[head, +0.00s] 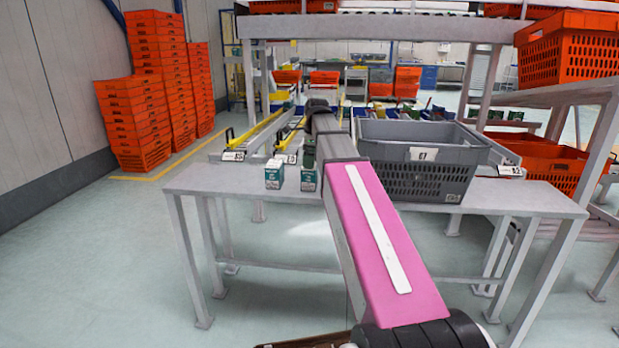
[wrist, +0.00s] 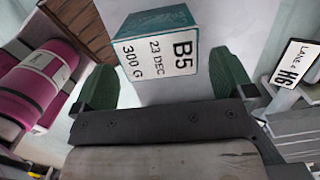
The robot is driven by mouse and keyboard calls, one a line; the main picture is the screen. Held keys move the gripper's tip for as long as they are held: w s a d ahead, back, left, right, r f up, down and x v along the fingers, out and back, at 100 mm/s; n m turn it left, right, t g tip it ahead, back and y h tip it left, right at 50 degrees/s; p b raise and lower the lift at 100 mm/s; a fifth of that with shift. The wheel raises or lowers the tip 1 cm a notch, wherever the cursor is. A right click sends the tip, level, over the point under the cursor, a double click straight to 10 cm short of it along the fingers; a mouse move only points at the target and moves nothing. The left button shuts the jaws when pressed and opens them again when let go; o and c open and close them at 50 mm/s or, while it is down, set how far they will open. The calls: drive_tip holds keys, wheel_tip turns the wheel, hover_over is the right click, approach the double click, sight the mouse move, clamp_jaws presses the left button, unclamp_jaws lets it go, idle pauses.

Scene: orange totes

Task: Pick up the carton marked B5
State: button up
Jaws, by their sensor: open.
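The carton marked B5 (wrist: 158,45) is a small teal-and-white box. In the wrist view its white label reads B5, 23 DEC, 300 G. My gripper (wrist: 166,72) is open, with one green finger on each side of the carton and a gap to each. In the head view, a teal-and-white carton (head: 308,181) stands on the grey table (head: 240,198) just below my gripper (head: 308,160). It appears to be the same carton, but its marking is too small to read there. My arm partly covers the view of the gripper.
A second similar carton (head: 274,175) stands close to the left. A grey crate (head: 425,180) stands on the table right of my arm. Lane rails with tags (head: 233,156) meet the table's far edge; one tag (wrist: 294,65) reads LANE 4, H6. Orange totes (head: 132,125) are stacked at left.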

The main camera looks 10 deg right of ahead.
sight(310, 176)
drive_tip(key=shift+a+f, duration=0.15)
drive_tip(key=shift+f, duration=1.15)
drive_tip(key=shift+a+f, duration=0.15)
drive_tip(key=shift+f, duration=1.1)
drive_tip(key=c, duration=0.8)
drive_tip(key=shift+o, duration=0.2)
drive_tip(key=shift+r, duration=0.2)
